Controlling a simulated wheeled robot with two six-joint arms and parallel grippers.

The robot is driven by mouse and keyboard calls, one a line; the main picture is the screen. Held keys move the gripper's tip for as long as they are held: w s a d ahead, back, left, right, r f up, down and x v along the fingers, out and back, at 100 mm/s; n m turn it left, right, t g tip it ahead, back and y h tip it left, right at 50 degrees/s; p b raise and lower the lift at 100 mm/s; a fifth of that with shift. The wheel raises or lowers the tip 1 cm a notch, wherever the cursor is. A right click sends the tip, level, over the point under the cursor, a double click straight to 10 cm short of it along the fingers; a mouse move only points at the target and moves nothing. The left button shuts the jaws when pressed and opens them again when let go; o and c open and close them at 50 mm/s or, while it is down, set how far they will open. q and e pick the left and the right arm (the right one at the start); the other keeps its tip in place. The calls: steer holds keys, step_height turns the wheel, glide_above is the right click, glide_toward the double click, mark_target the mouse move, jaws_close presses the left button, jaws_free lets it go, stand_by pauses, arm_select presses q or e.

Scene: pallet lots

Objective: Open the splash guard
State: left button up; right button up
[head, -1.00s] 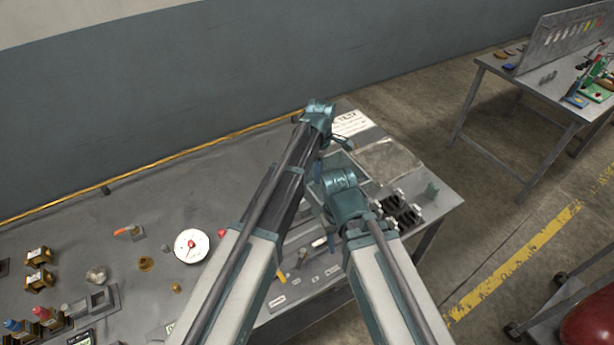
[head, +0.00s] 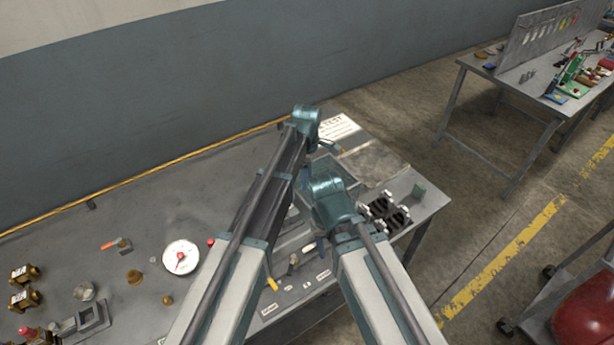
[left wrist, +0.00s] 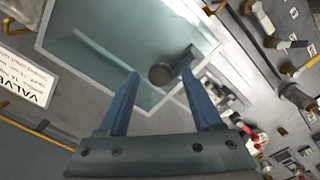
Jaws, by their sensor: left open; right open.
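The splash guard, a clear bluish panel with a pale frame (left wrist: 100,45), fills the upper left of the left wrist view. A dark round knob (left wrist: 160,75) shows over it, with a grey-blue piece beside it. My left gripper (left wrist: 162,82) is open, its two blue fingers on either side of the line to the knob; I cannot tell whether they touch anything. In the head view my left wrist reaches over the back of the bench and its fingers are mostly hidden. My right gripper (head: 320,172) is close beside it, in front of the panel area; its fingertips are largely hidden.
A white sign (head: 336,128) lies behind the panel. A second table (head: 525,80) stands apart.

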arm_select(q)
step_height(320, 180, up, 14)
steer(key=p, duration=1.3)
steer(key=shift+f, duration=0.15)
steer(key=s+a+m, duration=1.6)
steer(key=s+a, duration=0.1)
steer(key=s, duration=0.2)
steer(key=s+d+f+m+y+b, duration=0.1)
steer(key=s+d+f+m+b, duration=0.2)
steer(key=d+f+b, duration=0.8)
step_height(320, 180, down, 4)
steer(key=s+b, duration=0.2)
steer(key=b, duration=0.1)
steer(key=shift+s+r+m, duration=0.2)
steer(key=shift+s+m, duration=0.1)
steer(key=shift+s, duration=0.1)
